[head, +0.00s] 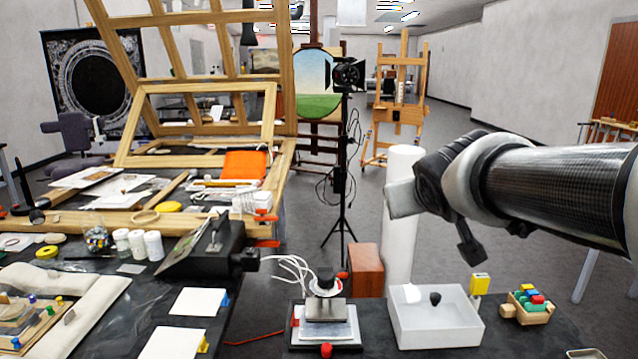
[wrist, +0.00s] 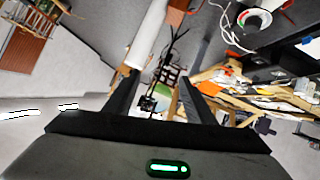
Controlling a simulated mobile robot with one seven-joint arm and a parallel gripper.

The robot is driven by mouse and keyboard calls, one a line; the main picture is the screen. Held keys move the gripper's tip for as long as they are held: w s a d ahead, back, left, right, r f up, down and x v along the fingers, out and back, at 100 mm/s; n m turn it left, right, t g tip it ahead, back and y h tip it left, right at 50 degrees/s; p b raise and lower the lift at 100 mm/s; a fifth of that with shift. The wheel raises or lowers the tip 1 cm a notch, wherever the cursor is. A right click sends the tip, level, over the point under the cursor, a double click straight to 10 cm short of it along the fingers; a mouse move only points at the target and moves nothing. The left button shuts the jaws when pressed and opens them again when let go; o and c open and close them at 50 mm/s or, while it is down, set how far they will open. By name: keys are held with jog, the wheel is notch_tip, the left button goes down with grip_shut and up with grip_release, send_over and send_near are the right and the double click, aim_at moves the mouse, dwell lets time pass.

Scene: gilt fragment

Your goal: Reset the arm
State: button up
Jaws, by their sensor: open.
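My gripper shows in the wrist view (wrist: 155,95) with its two dark fingers apart and nothing between them. In the head view my arm reaches in from the right edge, and its dark wrist and gripper end (head: 440,200) hang in the air above the small dark table. It is apart from everything on the tables.
Below my arm, a white open box (head: 437,325) holds a small dark object. Beside it are a small press-like device (head: 326,300) and a wooden block holder (head: 528,306). A white column (head: 402,235) stands behind. A cluttered workbench (head: 140,275) fills the left.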

jog(key=s+a+f+m+g+y, duration=0.1)
jog(key=s+f+g, duration=0.1)
jog(key=s+f, duration=0.35)
jog(key=s+a+f+g, duration=0.1)
jog(key=s+f+g, duration=0.15)
jog(key=s, duration=0.65)
jog(key=s+a+f+m+g+y, duration=0.15)
jog(key=s+f, duration=0.25)
jog(key=s, duration=0.4)
notch_tip(320, 180, up, 14)
jog(key=p, duration=1.4)
jog(key=shift+d+f+n, duration=0.2)
jog(key=shift+n, duration=0.15)
jog(key=shift+h, duration=0.25)
